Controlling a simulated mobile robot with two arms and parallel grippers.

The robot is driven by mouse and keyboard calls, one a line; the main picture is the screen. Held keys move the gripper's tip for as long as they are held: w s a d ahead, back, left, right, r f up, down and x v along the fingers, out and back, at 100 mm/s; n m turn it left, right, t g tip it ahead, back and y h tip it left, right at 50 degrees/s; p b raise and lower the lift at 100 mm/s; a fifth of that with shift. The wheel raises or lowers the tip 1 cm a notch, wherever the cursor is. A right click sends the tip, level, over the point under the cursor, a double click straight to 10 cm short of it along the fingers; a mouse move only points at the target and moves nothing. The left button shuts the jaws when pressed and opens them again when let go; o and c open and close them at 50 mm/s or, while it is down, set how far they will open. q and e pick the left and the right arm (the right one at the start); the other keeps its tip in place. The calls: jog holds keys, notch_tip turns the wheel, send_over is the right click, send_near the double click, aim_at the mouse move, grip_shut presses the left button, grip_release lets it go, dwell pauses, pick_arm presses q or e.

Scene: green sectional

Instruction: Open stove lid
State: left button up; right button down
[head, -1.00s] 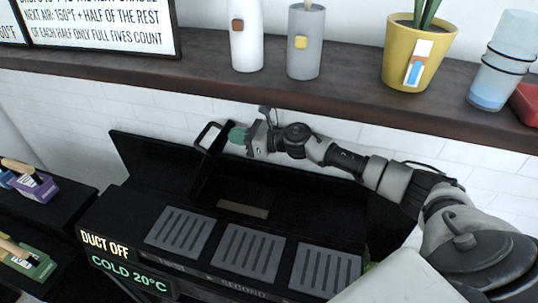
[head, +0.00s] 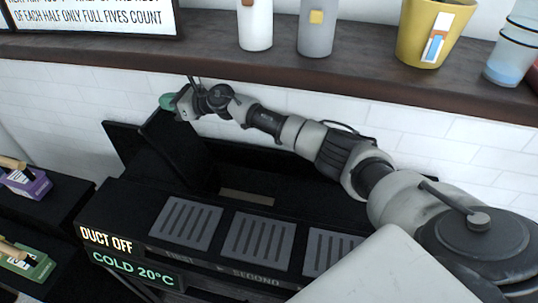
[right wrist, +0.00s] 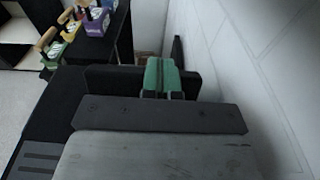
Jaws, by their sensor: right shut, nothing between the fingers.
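The stove (head: 140,215) is a long black unit below the shelf, with grey slotted plates on its top. Its dark lid (head: 178,148) stands raised and tilted toward the left, with the black cavity exposed to its right. My right gripper (head: 168,101), with green fingertips, is at the lid's upper edge; I cannot tell whether it touches. In the right wrist view its green fingers (right wrist: 162,77) are shut and empty, in front of a black panel. The lid's handle is not visible now. My left gripper is not in view.
A brown shelf (head: 300,68) runs above the stove, bearing bottles, a yellow pot (head: 425,30) and cups. A white tiled wall (head: 420,150) is close behind my right arm. Small boxes (head: 25,180) sit on a dark surface at the left.

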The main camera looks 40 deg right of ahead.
jog(key=shift+w+a+f, duration=0.15)
jog(key=shift+w+a, duration=0.3)
jog(key=shift+w, duration=0.05)
jog(key=v, duration=1)
jog(key=shift+s+d+b, duration=0.25)
jog(key=shift+s+b, duration=0.05)
jog(key=shift+b, duration=0.1)
